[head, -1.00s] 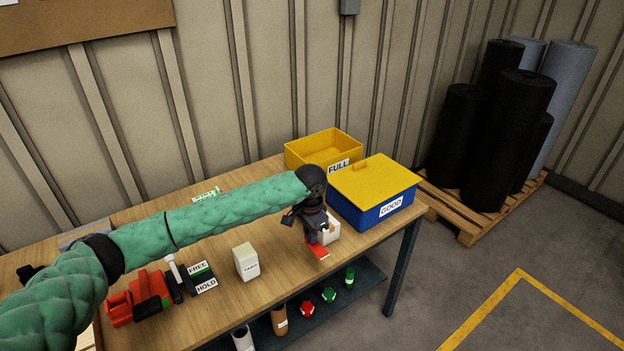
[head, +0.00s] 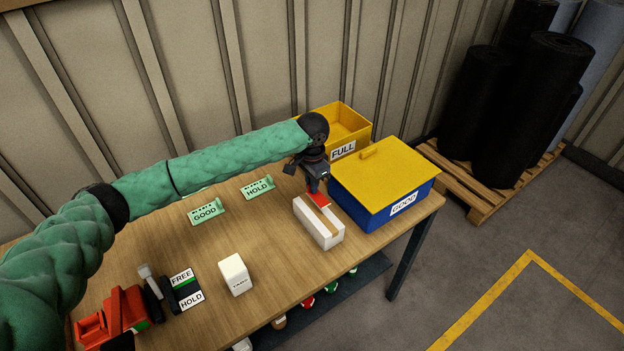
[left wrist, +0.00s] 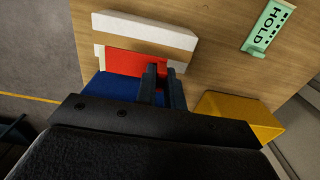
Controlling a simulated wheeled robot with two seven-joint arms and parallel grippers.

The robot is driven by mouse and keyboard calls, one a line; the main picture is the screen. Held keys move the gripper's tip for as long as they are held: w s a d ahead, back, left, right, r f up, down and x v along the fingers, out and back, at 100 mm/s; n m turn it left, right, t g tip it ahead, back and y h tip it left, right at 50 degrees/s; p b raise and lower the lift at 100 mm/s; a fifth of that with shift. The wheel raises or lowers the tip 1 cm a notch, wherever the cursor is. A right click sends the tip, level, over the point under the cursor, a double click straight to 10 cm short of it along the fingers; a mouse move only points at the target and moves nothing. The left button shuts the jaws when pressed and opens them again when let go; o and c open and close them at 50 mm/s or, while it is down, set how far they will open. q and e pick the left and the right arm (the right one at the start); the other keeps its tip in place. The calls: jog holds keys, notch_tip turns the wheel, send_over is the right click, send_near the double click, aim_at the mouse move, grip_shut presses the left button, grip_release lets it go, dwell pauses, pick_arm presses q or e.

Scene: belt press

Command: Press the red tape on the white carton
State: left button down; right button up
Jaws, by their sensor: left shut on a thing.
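The white carton (head: 330,232) lies on the bench left of the blue bin, with a tan strip along its top. It also shows in the left wrist view (left wrist: 178,38). My left gripper (head: 318,188) is shut on the red tape (head: 320,201), a flat red piece at the carton's far end. In the left wrist view the red tape (left wrist: 125,62) overlaps the carton's lower edge beside my fingers (left wrist: 162,85). I cannot tell whether the tape touches the carton. My right gripper is out of view.
A blue bin with a yellow lid (head: 385,172), labelled GOOD, stands close right. A yellow FULL bin (head: 345,128) is behind. Green GOOD (head: 207,212) and HOLD (head: 258,188) signs, a small white box (head: 235,274) and a FREE/HOLD plate (head: 186,289) stand left. The bench between is clear.

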aim_at(312, 206)
pick_arm(q)
jog(key=shift+w+f, duration=0.2)
jog(key=shift+w, duration=0.15)
jog(key=shift+r+p, duration=0.15)
jog(key=shift+p, duration=0.45)
jog(key=shift+s+f, duration=0.2)
jog(key=shift+f, duration=0.4)
jog(key=shift+w+f+b, duration=0.15)
jog(key=shift+f+b, duration=0.2)
jog(key=shift+f, duration=2.15)
jog(key=shift+f, duration=0.35)
